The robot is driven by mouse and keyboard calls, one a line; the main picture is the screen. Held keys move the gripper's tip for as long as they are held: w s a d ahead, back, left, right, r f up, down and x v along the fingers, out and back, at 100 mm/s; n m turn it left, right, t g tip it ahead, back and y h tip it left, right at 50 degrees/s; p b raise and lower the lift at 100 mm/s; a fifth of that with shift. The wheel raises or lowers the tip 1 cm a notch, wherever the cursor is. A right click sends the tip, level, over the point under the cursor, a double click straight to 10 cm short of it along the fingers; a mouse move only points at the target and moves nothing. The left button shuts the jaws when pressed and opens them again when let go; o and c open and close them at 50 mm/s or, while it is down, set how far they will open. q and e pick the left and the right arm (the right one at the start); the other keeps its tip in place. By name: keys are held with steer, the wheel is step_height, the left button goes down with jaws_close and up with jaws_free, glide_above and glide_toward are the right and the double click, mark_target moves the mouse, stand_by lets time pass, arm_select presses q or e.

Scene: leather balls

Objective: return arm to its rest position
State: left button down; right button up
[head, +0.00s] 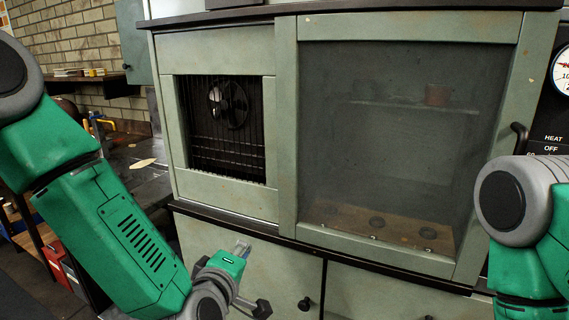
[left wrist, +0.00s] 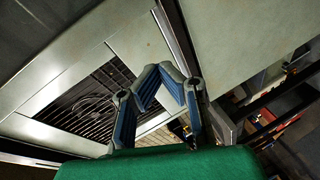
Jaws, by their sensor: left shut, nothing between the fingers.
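My left arm (head: 110,220) comes in from the left, its green forearm sloping down to the bottom of the head view. My left gripper (head: 241,248) is in front of the lower cabinet doors, small and partly hidden behind its own green wrist. In the left wrist view the two blue-padded fingers of the left gripper (left wrist: 160,72) come together at their tips, with nothing held. My right arm (head: 525,225) shows only in part at the right edge; its gripper is out of view.
A pale green cabinet (head: 285,130) fills the middle, with a barred fan opening (head: 225,120) and a dark mesh door (head: 400,140). A dark handle (head: 518,138) is at its right. Lower doors have a knob (head: 305,303). A dark workbench (head: 140,165) stands behind the left arm.

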arm_select(q)
steer(key=s+a+f+m+g, duration=0.45)
steer(key=s+f, duration=0.35)
steer(key=f, duration=0.3)
steer(key=s+a+f+m+g, duration=0.45)
steer(key=s+f, duration=0.35)
steer(key=f, duration=0.2)
steer(key=s+a+f+m+g+y, duration=0.1)
steer(key=s+a+f+m+g, duration=0.1)
steer(key=s+a, duration=0.3)
steer(key=s+a+f+m+g+y, duration=0.1)
steer(key=s+a+f+m+g, duration=0.1)
steer(key=s, duration=1)
steer(key=shift+s+a+f+m+g, duration=0.25)
steer(key=shift+a+f+g, duration=0.45)
steer(key=shift+a+f, duration=0.85)
steer(key=shift+w+r, duration=0.1)
steer(key=shift+r, duration=0.1)
steer(key=shift+d+r, duration=0.1)
steer(key=shift+d, duration=0.15)
steer(key=shift+a, duration=0.15)
